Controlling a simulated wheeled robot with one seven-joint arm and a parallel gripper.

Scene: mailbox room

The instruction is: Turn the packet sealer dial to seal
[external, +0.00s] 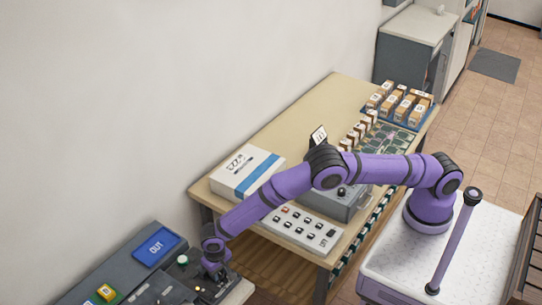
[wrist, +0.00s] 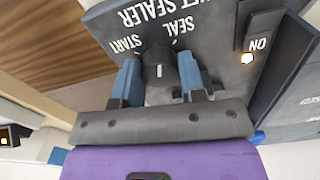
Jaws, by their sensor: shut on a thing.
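The packet sealer (wrist: 105,32) is a dark panel with upside-down white lettering in the wrist view, including SEAL, START and ON. Its dial (wrist: 158,58) is a dark knob with a short white mark, below the lettering. My gripper (wrist: 158,82) has its two blue-tipped fingers on either side of the dial and is shut on it. In the external view my gripper (external: 215,265) reaches down at the lower left, over the dark equipment; the arm hides the dial there. I cannot tell exactly which label the mark points to.
A switch (wrist: 254,32) with a lit lamp sits beside ON. A grey unit with a blue OUT label (external: 157,247) stands behind my gripper. Right of it, a wooden table (external: 318,100) holds a white-blue box (external: 247,174), a button panel (external: 300,229) and several small boxes.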

